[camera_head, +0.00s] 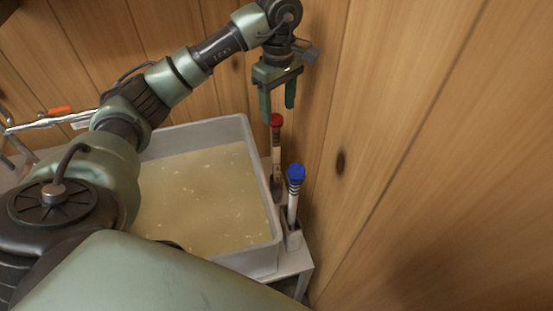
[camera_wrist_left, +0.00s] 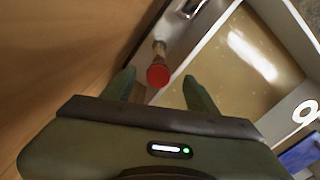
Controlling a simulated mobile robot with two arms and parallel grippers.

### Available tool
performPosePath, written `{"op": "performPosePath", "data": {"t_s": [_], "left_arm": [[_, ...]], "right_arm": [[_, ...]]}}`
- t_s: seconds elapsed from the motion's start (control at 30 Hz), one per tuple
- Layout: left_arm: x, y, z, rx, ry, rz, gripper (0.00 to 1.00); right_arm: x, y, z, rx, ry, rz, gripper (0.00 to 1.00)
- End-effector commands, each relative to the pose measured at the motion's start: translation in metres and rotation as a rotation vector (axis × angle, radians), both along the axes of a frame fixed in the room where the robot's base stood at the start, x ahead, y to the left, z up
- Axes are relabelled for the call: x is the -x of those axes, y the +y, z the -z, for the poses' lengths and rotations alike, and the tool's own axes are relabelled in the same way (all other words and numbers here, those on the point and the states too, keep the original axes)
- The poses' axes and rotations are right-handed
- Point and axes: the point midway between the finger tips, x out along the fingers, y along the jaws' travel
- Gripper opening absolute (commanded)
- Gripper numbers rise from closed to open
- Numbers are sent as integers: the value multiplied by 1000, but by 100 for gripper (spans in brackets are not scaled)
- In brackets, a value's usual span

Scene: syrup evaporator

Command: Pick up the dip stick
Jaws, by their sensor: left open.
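Two upright sticks stand in holders beside the pan. One has a red cap (camera_head: 276,120) and a light wooden shaft with dark marks (camera_head: 277,152); the other has a blue cap (camera_head: 296,173) and a pale shaft with dark bands. I cannot tell by name which is the dip stick. My left gripper (camera_head: 278,104) is open and empty, just above the red cap. In the left wrist view the red cap (camera_wrist_left: 158,75) appears between the two fingers, with its shaft running away behind it. My right gripper is not in view.
A grey pan (camera_head: 262,262) full of cloudy yellowish liquid lies left of the sticks. A wooden plank wall (camera_head: 420,160) rises close on the right, behind the sticks. A metal pipe with an orange-red handle (camera_head: 60,110) is at the far left.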

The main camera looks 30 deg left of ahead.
Motion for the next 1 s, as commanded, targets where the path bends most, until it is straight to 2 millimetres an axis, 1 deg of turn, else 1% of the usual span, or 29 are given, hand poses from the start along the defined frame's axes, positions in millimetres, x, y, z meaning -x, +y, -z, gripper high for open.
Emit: {"op": "performPosePath", "data": {"t_s": [0.03, 0.13, 0.37, 0.53, 0.6, 0.7, 0.8, 0.97, 1.0], "left_arm": [[0, 0, 7, 0, 0, 0, 58], [0, 0, 13, 0, 2, 0, 58], [1, 1, 36, 1, 4, 0, 58], [4, 3, 60, 2, 7, -1, 58], [3, 3, 71, 1, 3, 0, 58], [2, 4, 81, 1, 1, -2, 58], [2, 4, 84, -1, -1, -2, 58], [2, 4, 85, -1, -2, -1, 58], [2, 4, 85, -1, -2, -1, 49]], "right_arm": [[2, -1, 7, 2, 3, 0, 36], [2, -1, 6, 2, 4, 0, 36], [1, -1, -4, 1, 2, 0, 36], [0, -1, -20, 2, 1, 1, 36], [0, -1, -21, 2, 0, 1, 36], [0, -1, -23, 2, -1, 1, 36], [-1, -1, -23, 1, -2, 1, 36], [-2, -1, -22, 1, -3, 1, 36], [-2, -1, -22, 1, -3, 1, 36]]}}
